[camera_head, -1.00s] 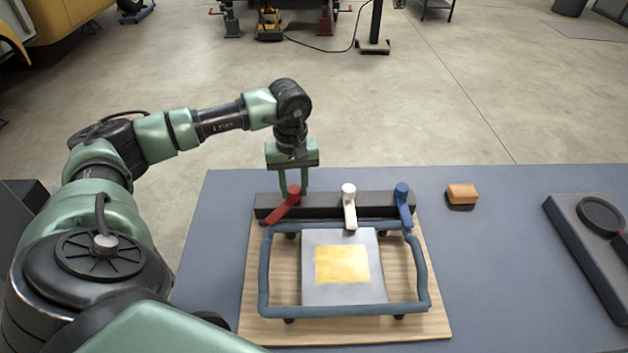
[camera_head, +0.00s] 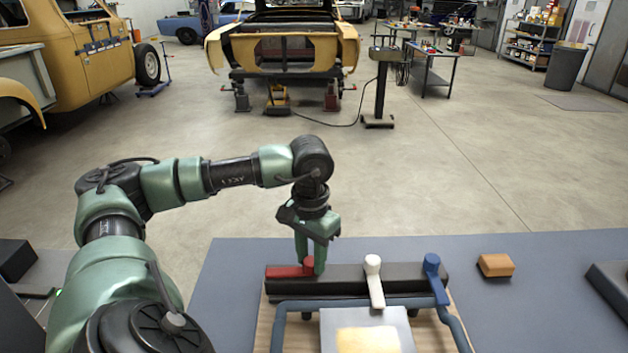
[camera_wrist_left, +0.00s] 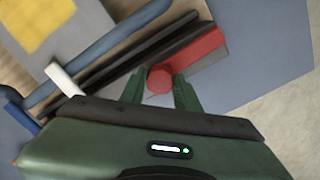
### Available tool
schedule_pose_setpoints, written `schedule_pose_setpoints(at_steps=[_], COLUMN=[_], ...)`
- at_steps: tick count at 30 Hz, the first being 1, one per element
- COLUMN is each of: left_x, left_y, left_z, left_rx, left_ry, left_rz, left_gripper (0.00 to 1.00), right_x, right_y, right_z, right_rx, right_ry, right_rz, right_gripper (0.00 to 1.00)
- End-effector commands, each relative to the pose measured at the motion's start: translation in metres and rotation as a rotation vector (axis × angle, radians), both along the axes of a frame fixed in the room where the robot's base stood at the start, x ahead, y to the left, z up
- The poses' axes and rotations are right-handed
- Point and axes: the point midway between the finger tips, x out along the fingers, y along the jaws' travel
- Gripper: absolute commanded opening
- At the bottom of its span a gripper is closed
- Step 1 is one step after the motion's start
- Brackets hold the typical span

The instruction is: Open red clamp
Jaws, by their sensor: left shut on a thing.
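The red clamp (camera_head: 287,271) is at the left end of the black bar (camera_head: 345,281). Its lever lies along the bar, pointing left in the head view. It also shows in the left wrist view (camera_wrist_left: 196,52), with its round red knob between my fingers. My left gripper (camera_head: 310,265) is shut on the red clamp at its knob end, coming from above. The left gripper also shows in the left wrist view (camera_wrist_left: 160,88). The white clamp (camera_head: 374,283) and the blue clamp (camera_head: 436,280) stand to the right, their levers pointing toward me. My right gripper is not in view.
A blue tubular frame (camera_head: 290,306) and a grey plate with a yellow patch (camera_head: 395,322) lie in front of the bar on a wooden board. An orange-brown block (camera_head: 495,265) sits on the table (camera_head: 225,290) to the right. A dark device (camera_head: 610,280) is at the right edge.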

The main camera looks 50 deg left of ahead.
Motion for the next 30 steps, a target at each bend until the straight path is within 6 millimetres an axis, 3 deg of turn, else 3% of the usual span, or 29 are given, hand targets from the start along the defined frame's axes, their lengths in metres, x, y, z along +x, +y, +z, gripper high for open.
schedule_pose_setpoints(at_steps=[22,23,24,25,30], left_x=[-0.0008,-0.0009,-0.0008,-0.0009,-0.0013], left_y=[-0.0009,-0.0009,-0.0010,-0.0011,-0.0013], left_z=[0.0013,0.0013,0.0012,0.0011,0.0006], left_rx=[0.005,0.005,0.004,0.004,0.003], left_ry=[-0.005,-0.005,-0.005,-0.005,-0.003], left_rz=[-0.080,-0.080,-0.080,-0.080,-0.080], left_gripper=[0.00,0.37,0.48,0.54,0.54], right_x=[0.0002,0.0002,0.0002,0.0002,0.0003], right_y=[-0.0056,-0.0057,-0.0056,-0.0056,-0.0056], right_z=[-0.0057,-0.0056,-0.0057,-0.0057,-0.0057], right_rx=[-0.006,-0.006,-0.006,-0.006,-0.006], right_ry=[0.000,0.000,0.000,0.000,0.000], right_rz=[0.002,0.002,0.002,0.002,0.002], right_gripper=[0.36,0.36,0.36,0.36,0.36])
